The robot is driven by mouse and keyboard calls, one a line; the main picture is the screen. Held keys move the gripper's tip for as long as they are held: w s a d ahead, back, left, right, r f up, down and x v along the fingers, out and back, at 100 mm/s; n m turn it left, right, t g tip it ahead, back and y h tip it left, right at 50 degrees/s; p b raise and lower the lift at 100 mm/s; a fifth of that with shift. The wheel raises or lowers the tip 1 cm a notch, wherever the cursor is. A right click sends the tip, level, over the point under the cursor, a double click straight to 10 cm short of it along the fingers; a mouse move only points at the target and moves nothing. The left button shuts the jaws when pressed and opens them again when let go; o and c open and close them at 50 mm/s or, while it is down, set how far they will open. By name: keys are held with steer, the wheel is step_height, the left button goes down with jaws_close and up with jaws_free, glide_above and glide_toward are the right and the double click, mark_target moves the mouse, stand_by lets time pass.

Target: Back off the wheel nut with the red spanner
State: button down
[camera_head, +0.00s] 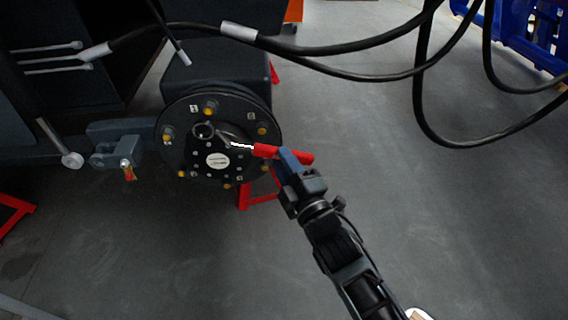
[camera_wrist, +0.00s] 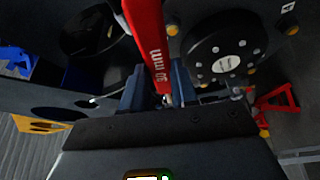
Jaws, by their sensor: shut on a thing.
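The red spanner (camera_head: 266,151) has a red handle and a silver shank that reaches left over the face of the black wheel hub (camera_head: 243,178). It also shows in the wrist view (camera_wrist: 150,38), with "30 mm" lettering on its handle. My gripper (camera_head: 288,157) is shut on the red handle, to the right of the hub. In the wrist view its blue-grey fingers (camera_wrist: 160,88) flank the handle. Several brass-coloured wheel nuts (camera_head: 211,107) ring the hub. The spanner's head lies near a dark round ring (camera_head: 204,131); I cannot tell whether it sits on a nut.
Black hoses (camera_head: 340,48) with pale sleeves cross above the hub and loop down at the right. A red stand (camera_head: 258,198) is below the hub. A grey bracket (camera_head: 118,148) juts out at the left. A blue rack (camera_head: 530,35) is at the far right. The floor (camera_head: 430,200) at right is clear.

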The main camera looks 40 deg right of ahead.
steer(key=shift+w+d, duration=0.75)
steer(key=shift+w, duration=0.2)
steer(key=shift+w+d, duration=0.7)
steer(key=shift+w, duration=0.2)
steer(key=shift+w+d+b, duration=0.1)
steer(key=shift+b, duration=0.3)
steer(key=shift+w+d, duration=0.2)
steer(key=shift+w, duration=0.1)
steer(key=shift+w+d, duration=0.15)
steer(key=shift+w, duration=0.1)
steer(key=shift+w+d, duration=0.25)
steer(key=shift+w, duration=0.05)
steer(key=shift+w+d, duration=0.25)
steer(key=shift+w, duration=0.1)
steer(key=shift+r+p, duration=0.2)
steer(key=shift+p, duration=0.1)
